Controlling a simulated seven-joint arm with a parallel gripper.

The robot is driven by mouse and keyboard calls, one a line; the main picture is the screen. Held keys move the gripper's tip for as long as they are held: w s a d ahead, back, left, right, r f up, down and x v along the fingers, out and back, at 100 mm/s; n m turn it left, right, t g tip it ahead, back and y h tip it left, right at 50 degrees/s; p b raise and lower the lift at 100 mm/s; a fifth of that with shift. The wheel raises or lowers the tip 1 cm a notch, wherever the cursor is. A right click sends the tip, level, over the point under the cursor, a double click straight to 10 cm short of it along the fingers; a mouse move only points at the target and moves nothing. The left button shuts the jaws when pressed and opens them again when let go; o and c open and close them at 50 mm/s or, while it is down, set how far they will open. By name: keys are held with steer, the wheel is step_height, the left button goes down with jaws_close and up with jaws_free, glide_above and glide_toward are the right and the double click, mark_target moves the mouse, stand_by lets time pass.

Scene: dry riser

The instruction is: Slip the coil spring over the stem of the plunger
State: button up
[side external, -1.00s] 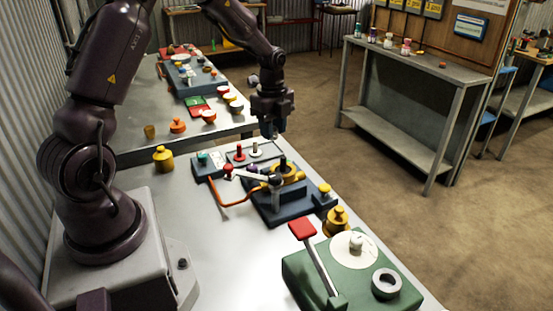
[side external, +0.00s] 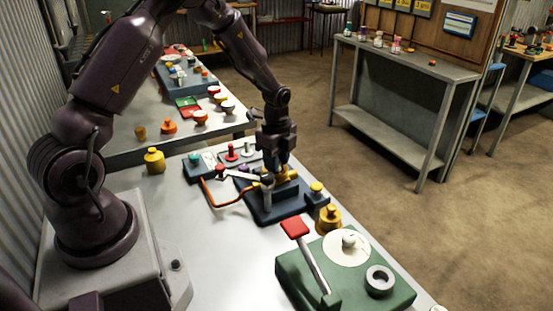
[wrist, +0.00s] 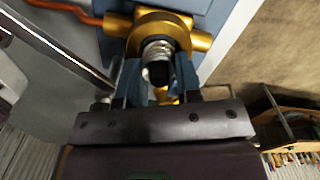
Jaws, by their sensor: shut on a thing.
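My gripper (side external: 281,163) is low over the brass valve body (side external: 290,187) on the dark blue base (side external: 271,214). In the wrist view my gripper (wrist: 158,76) has its two blue-grey fingers closed on the silver coil spring (wrist: 157,54). The spring's coils show between the fingertips, lined up over the round opening of the brass body (wrist: 203,40). The plunger's stem is hidden by the spring and fingers, so I cannot tell whether the spring is around it. The spring is hidden in the side view.
A lever and an orange hose (side external: 219,205) lie close left of the brass body. A small brass-topped block (side external: 317,188) stands on the right. A green press with a red-handled lever (side external: 345,280) stands in front.

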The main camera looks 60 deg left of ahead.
steer(key=o, duration=0.9)
steer(key=shift+f, duration=0.1)
steer(key=s+d+r+n+t, duration=0.1)
steer(key=s+d+r, duration=0.1)
steer(key=r, duration=0.8)
steer(key=s+d+r+n, duration=0.1)
steer(key=d+r+n, duration=0.15)
steer(key=r, duration=0.75)
steer(key=s+d+r+n+t, duration=0.2)
steer(key=s+d+n, duration=0.3)
steer(key=s, duration=0.3)
steer(key=s+d+r+n+t, duration=0.2)
steer(key=s+d+r+n, duration=0.2)
steer(key=s, duration=0.4)
steer(key=shift+s+d+r+n+t, duration=0.3)
steer(key=shift+d+r+n, duration=0.05)
steer(key=shift+d+n, duration=0.15)
